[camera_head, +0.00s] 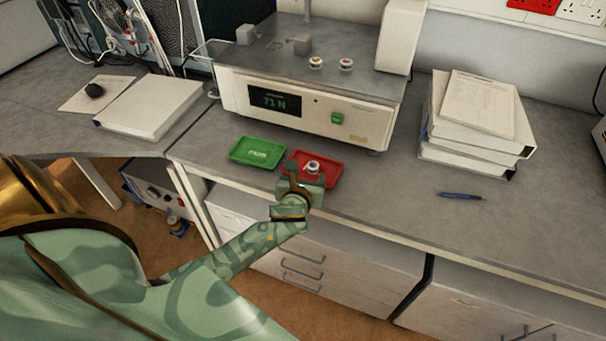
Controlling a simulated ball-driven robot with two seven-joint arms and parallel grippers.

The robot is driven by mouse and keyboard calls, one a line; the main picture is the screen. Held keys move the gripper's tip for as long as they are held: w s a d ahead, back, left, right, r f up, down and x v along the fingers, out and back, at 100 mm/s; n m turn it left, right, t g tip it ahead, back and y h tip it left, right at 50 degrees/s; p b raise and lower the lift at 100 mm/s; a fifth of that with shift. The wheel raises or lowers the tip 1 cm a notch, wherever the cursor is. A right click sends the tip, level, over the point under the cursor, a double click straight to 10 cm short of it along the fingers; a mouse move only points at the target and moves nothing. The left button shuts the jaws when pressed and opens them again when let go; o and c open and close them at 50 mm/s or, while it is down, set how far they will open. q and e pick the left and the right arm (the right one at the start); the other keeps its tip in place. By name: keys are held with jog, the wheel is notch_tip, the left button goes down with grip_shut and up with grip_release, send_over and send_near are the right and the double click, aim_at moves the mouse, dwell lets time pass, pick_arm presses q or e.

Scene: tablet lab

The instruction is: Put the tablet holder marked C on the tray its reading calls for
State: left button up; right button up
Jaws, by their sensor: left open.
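A small round tablet holder (313,166), pale with a dark and reddish top, is at the red tray (332,162); its letter is too small to read. My left gripper (303,173) is open right beside it, over the near left part of the red tray, and hides part of both. I cannot tell whether the gripper touches the holder. The green tray (256,151) lies just left of the red one, with blurred white lettering. The tester (310,95) behind them has a display (274,101) that reads 71 N. My right gripper is not in view.
Two more holders, one (316,62) with a yellowish mark and one (346,64) with a reddish mark, stand on the tester. Binders (475,125) and a blue pen (461,196) lie at right, a white binder (150,105) at left. The bench between red tray and pen is clear.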

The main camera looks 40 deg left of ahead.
pick_arm(q)
jog(key=p+v, duration=0.1)
jog(key=v, duration=0.5)
jog(key=s+d+f+n+g+h, duration=0.1)
jog(key=s+f+n+g, duration=0.1)
jog(key=s+f+n, duration=0.45)
jog(key=s+f+n+g+h, duration=0.15)
jog(key=s+f, duration=0.25)
jog(key=f, duration=0.6)
jog(key=s+d+f+n+g+h, duration=0.1)
jog(key=s+f+n+g, duration=0.3)
jog(key=f, duration=0.5)
jog(key=s+f+n+g+b, duration=0.1)
jog(key=s+f+n, duration=0.4)
jog(key=s, duration=0.4)
jog(key=s+d+f+n+g+h+b, duration=0.1)
jog(key=s+f+n, duration=0.4)
jog(key=s, duration=0.4)
jog(key=s+d+f+n+g+b, duration=0.1)
jog(key=s+f+n+g, duration=0.1)
jog(key=s+f+n, duration=0.3)
jog(key=s+n, duration=0.1)
jog(key=s, duration=0.3)
jog(key=shift+d, duration=0.2)
jog(key=shift+s+h, duration=0.15)
jog(key=shift+h, duration=0.1)
